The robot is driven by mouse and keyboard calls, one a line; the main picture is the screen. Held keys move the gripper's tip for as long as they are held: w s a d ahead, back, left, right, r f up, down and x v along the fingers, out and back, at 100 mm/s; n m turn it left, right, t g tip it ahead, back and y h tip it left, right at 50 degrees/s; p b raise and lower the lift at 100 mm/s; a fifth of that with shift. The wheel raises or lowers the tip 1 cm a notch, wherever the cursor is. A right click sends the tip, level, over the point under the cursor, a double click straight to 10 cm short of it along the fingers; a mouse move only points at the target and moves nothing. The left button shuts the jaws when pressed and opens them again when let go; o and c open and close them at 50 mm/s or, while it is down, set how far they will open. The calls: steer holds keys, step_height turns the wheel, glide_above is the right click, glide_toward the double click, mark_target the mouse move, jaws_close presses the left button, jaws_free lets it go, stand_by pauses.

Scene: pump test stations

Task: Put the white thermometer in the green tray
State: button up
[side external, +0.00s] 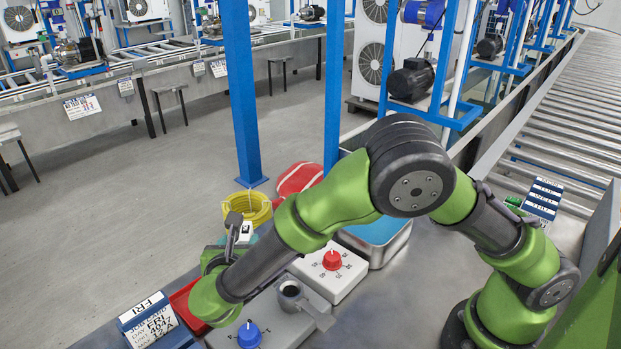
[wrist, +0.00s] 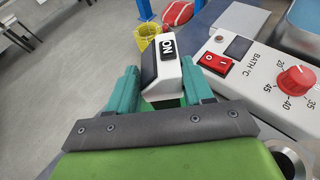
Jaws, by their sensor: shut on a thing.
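The white thermometer (wrist: 172,72) has a dark panel reading ON. It stands between the two teal fingers of my gripper (wrist: 160,78), which is shut on it. In the side external view the thermometer (side external: 246,231) shows as a small white piece at the end of my gripper (side external: 228,248), at the left of the bench. A patch of green (wrist: 165,103) shows just below the thermometer in the wrist view; I cannot tell whether it is the green tray or how far below it lies. The rest of that area is hidden by my gripper and arm.
A yellow basket (side external: 247,207) and a red-and-white item (side external: 297,179) lie beyond. A bath controller with a red knob (side external: 332,260), a blue-knobbed unit (side external: 249,335), a red tray (side external: 187,306) and a job card stand (side external: 150,322) crowd the bench.

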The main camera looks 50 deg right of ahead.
steer(key=shift+f, duration=1.5)
steer(key=shift+f, duration=0.1)
steer(key=o, duration=1.2)
steer(key=shift+f, duration=0.1)
